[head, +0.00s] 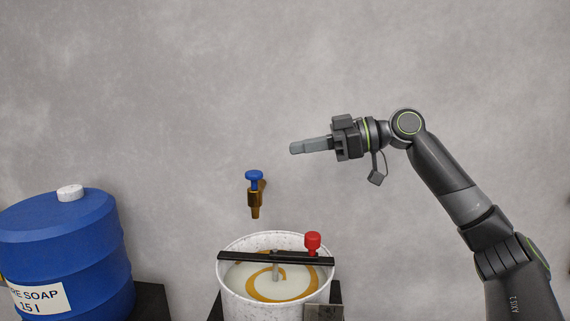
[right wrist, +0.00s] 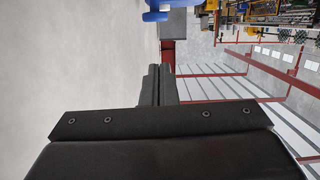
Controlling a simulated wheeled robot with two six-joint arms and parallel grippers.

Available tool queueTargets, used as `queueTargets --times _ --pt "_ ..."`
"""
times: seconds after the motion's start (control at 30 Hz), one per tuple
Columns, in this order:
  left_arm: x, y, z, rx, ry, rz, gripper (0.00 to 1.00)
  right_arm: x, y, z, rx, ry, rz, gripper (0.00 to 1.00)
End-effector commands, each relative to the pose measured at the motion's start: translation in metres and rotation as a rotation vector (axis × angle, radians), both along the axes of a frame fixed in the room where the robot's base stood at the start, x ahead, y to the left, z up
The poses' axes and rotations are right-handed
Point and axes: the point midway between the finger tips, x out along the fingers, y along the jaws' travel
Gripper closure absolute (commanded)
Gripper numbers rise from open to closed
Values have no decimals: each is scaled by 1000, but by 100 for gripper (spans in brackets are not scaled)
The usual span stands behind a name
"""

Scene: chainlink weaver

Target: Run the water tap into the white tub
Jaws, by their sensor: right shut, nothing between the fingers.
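The water tap (head: 255,195) is a brass spout with a blue handle on the grey wall, pointing down. The white tub (head: 230,290) stands just below it. The tub holds pale liquid with an amber swirl, and a black bar (head: 240,257) with a red knob (head: 313,240) lies across its rim. I cannot see any water falling from the spout. My right gripper (head: 294,149) is shut and empty, above and to the right of the tap, pointing left. In the right wrist view its closed fingers (right wrist: 160,85) show in the middle. My left gripper is not in view.
A blue soap drum (head: 60,245) with a white cap (head: 70,192) stands at the left on a dark stand. The wall behind is bare. The right wrist view shows red frames (right wrist: 235,75) and machinery to the right. The space between gripper and tap is clear.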

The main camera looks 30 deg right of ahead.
Motion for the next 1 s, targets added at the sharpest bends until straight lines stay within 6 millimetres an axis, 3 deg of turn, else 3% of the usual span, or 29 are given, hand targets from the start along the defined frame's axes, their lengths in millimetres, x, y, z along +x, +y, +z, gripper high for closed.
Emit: queueTargets --times 0.1,0.3,1.0 --pt "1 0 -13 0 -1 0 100 -8 -11 0 0 -1 -3 100" --pt "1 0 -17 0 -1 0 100 -14 -19 5 1 -1 -1 100" --pt "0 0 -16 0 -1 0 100 -14 -19 6 1 -1 0 100"
